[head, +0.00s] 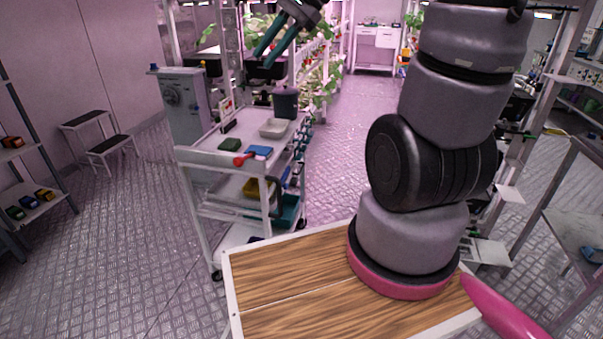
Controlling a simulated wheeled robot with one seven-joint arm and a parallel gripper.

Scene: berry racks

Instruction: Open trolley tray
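A white trolley (205,157) with stacked shelves stands left of centre in the head view, beyond my wooden deck. Its top carries a dark green item, a blue item, a red-handled tool (243,159), a pale shallow dish (273,128) and a dark bin (285,102). Lower levels hold yellow and teal containers (287,212). I cannot tell which level is a sliding tray, or whether one is pulled out. My gripper (264,60) is at the top of the view, in front of the plants behind the trolley. Its two teal fingers are apart, with nothing visible between them.
A grey cabinet (183,103) stands behind the trolley on the left. A step stool (108,152) is near the left wall. Shelving stands at both sides. The metal floor aisle (340,140) right of the trolley is clear.

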